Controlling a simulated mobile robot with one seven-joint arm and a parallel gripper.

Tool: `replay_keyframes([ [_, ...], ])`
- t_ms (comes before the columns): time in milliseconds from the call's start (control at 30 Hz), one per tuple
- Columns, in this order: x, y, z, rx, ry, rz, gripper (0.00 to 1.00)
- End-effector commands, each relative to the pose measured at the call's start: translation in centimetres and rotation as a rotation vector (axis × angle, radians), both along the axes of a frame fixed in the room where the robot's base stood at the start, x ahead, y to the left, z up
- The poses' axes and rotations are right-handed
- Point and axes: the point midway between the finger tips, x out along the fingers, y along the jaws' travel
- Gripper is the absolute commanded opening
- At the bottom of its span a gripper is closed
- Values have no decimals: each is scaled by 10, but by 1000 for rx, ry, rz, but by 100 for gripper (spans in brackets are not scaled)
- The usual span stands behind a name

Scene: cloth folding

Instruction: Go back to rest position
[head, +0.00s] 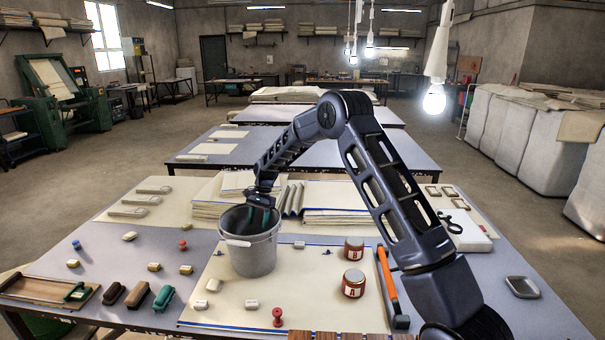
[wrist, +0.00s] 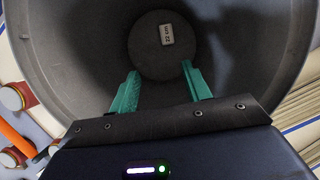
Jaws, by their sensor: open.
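My gripper (head: 262,212) reaches down into the mouth of a grey bucket (head: 250,252) on the near table. In the wrist view, its two teal fingers (wrist: 160,88) are spread apart with nothing between them. Beneath them is the inside of the bucket (wrist: 75,60), with a dark round object (wrist: 150,52) bearing a "22 cm" label at the bottom. Whether the fingers touch the bucket wall cannot be told. My arm arches from the lower right over the table to the bucket.
Stacked cloths (head: 335,217) lie behind the bucket. Two red-labelled jars (head: 353,283) and an orange-handled hammer (head: 388,285) are to its right. Brushes (head: 137,295), a wooden tray (head: 40,290) and small blocks lie left. Lit bulbs (head: 434,102) hang at upper right.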

Motion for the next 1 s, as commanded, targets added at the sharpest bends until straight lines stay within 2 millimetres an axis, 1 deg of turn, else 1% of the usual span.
replay_keyframes([
  [33,4,-11,18,7,-19,4,48],
  [100,6,-26,37,15,-42,14,48],
  [367,9,-80,101,33,-120,49,48],
  [500,6,-117,139,40,-168,70,48],
  [700,-8,-175,190,43,-240,98,48],
  [767,-14,-193,204,43,-262,107,48],
  [800,-18,-204,213,41,-276,113,48],
  [1000,-44,-260,253,35,-346,142,48],
])
